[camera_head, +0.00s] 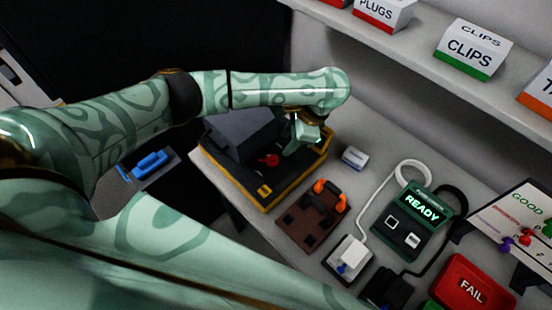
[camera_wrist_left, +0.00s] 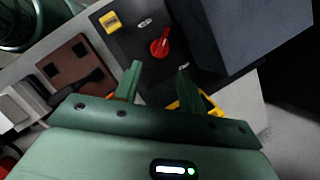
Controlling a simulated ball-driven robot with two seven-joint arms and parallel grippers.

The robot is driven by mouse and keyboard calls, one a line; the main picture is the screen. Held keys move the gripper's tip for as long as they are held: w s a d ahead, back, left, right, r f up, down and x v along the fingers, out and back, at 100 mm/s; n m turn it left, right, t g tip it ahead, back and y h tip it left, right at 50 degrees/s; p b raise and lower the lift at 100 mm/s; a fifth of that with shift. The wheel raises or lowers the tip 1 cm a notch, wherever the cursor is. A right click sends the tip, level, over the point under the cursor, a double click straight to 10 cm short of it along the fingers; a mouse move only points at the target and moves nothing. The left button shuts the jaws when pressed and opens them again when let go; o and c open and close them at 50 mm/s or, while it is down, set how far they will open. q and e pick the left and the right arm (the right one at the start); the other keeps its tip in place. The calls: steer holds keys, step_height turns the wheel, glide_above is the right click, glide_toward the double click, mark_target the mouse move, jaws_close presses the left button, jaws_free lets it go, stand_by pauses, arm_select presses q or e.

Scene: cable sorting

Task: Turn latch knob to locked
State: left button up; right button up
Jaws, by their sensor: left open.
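The red latch knob (camera_head: 268,160) sits on the dark panel of a black case with yellow edging (camera_head: 262,195). In the left wrist view the knob (camera_wrist_left: 160,46) has a slanted grip bar, with small pale marks on the panel near it. I cannot read which mark it points to. My left gripper (camera_head: 300,148) is over the case, to the right of the knob in the head view. In the left wrist view its open fingers (camera_wrist_left: 160,76) are apart and empty, with the knob beyond their tips. My right gripper is not in view.
A dark grey block (camera_head: 240,133) rises from the case beside the knob. A brown board (camera_head: 305,222) with orange-tipped parts, a small pale box (camera_head: 355,157) and a green READY tester (camera_head: 413,224) stand nearby. A red FAIL bin (camera_head: 470,283) is at lower right.

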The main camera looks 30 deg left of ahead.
mark_target(275, 156)
arm_select(q)
steer(key=b+x, duration=0.3)
steer(key=x, duration=0.6)
steer(key=shift+b, duration=0.4)
